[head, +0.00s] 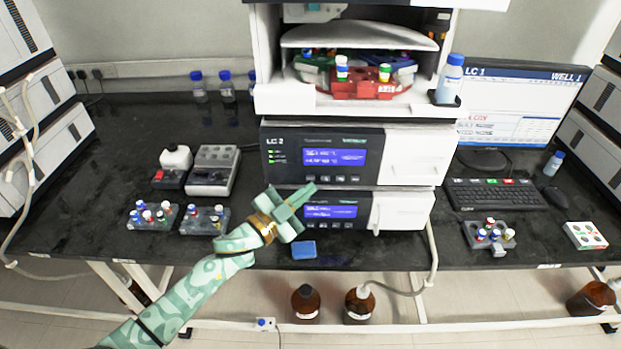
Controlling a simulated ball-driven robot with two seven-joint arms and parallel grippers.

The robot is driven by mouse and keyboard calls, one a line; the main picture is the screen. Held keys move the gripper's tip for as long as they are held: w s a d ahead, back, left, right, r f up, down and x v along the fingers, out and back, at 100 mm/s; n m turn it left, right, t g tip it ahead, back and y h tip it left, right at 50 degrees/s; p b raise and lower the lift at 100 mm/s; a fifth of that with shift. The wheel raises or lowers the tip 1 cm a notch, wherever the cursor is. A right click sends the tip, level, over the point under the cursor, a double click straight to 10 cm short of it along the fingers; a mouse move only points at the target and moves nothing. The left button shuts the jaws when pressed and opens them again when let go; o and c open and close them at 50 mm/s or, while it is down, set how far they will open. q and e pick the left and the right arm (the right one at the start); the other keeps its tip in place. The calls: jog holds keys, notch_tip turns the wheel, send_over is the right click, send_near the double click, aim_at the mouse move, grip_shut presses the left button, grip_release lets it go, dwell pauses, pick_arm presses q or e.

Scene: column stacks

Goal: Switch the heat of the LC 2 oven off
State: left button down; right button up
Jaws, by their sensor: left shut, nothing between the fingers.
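The LC 2 oven (410,150) is a white and black unit in the middle of the stack, labelled LC 2 at its upper left. Its blue display (334,157) is lit, with small green lights to the left and a row of small buttons (335,179) below. The display text is too small to read surely. My left gripper (305,193) is shut and empty. In the picture it lies just below the LC 2 panel's lower left, over the top left of the unit beneath. I cannot tell whether it touches anything. My right gripper is not in view.
A lower unit (405,209) with its own blue display stands under the oven. An open carousel with a red rack (362,84) is above it. A blue block (304,250) lies in front. Vial racks (153,216) stand left; a monitor (522,105) and keyboard (506,195) stand right.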

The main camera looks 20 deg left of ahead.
pick_arm(q)
jog(key=shift+w, duration=0.15)
jog(key=shift+w+a, duration=0.15)
jog(key=shift+w, duration=0.1)
jog(key=shift+w+a, duration=0.1)
jog(key=shift+w, duration=0.3)
dwell(0.9)
jog(key=shift+s+d+p, duration=0.25)
jog(key=shift+s+p, duration=0.15)
jog(key=shift+s, duration=0.4)
jog(key=s+p, duration=0.1)
jog(key=s, duration=0.1)
jog(key=s+d+p, duration=0.1)
jog(key=s, duration=0.2)
jog(key=shift+d, duration=0.15)
